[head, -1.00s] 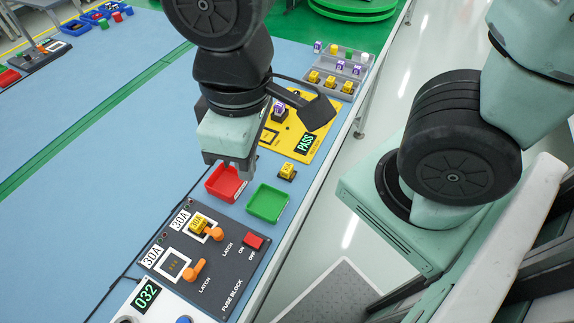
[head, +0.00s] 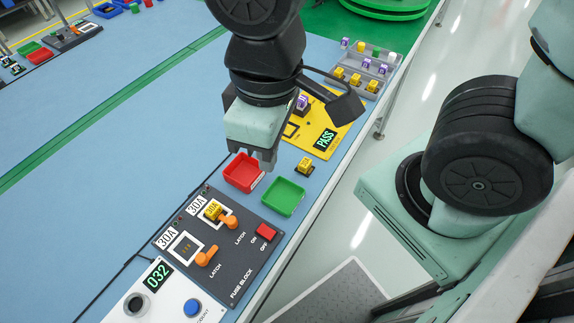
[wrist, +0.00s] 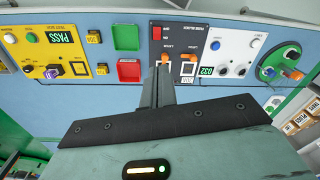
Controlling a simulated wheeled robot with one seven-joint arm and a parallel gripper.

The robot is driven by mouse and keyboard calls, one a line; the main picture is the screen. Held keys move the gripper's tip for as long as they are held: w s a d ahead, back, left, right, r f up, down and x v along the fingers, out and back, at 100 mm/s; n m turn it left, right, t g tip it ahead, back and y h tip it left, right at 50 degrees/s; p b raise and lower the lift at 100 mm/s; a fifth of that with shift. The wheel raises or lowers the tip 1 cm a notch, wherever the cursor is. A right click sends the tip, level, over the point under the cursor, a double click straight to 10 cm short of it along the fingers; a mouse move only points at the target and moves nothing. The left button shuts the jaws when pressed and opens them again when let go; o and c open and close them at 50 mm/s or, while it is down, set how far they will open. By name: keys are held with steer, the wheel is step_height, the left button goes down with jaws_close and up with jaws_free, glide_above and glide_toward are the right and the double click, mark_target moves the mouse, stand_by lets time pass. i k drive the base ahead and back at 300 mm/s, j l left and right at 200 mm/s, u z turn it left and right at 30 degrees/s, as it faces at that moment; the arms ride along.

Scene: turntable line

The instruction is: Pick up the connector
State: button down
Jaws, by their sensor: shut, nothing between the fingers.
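Nothing is labelled connector; the purple-and-white blocks may be it, but I cannot be sure. One purple block (head: 302,102) sits on the yellow tester (head: 343,122), which shows PASS. It also shows in the wrist view (wrist: 52,74). More purple blocks (head: 366,63) are in the grey parts tray (head: 392,62) at the back. My gripper (head: 258,160) is shut and empty, pointing down near the red tray (head: 240,184), apart from the purple blocks. In the wrist view its closed fingers (wrist: 162,84) reach towards the fuse block.
The dark fuse block (head: 225,262) has orange latches and a yellow 30A fuse (head: 213,210). A green tray (head: 284,195) and a yellow fuse on a small stand (head: 305,165) are beside the red tray. A white counter box (head: 150,300) reads 032.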

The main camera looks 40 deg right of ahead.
mark_target(303, 100)
steer(key=i+l, duration=0.1)
steer(key=l, duration=0.35)
steer(key=i+l+u, duration=0.1)
steer(key=l, duration=0.4)
steer(key=i+l, duration=0.1)
steer(key=l, duration=0.35)
